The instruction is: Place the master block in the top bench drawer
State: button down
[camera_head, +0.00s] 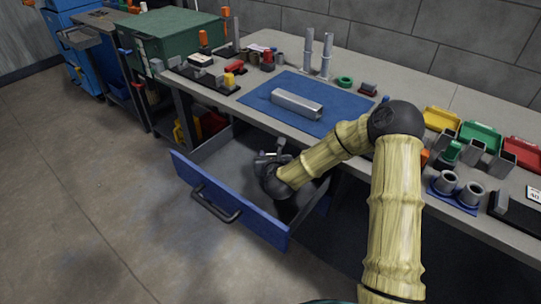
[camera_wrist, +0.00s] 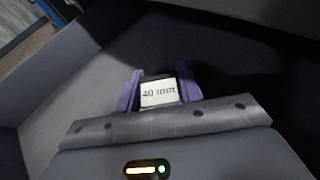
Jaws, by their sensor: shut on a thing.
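The master block (camera_wrist: 158,93) is a small block with a white face marked "40 mm" in the wrist view. My gripper (camera_wrist: 159,88) is shut on it, with a purple finger on each side. In the head view my gripper (camera_head: 270,158) is down inside the open top bench drawer (camera_head: 230,208), between its walls. The drawer has a blue front with a dark handle and a grey inside. The block is hard to make out in the head view. I cannot tell whether it touches the drawer floor.
The bench top (camera_head: 345,75) above the drawer carries a blue mat (camera_head: 310,118) with a grey metal bar (camera_head: 297,103) on it. Yellow, green and red bins (camera_head: 480,137) stand at the right. The drawer's left part looks empty. The floor in front is clear.

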jog(key=c, duration=0.9)
grip_release()
jog(key=shift+r, duration=0.2)
jog(key=p+v, duration=0.1)
jog(key=v, duration=1.1)
jog(key=shift+f, duration=0.1)
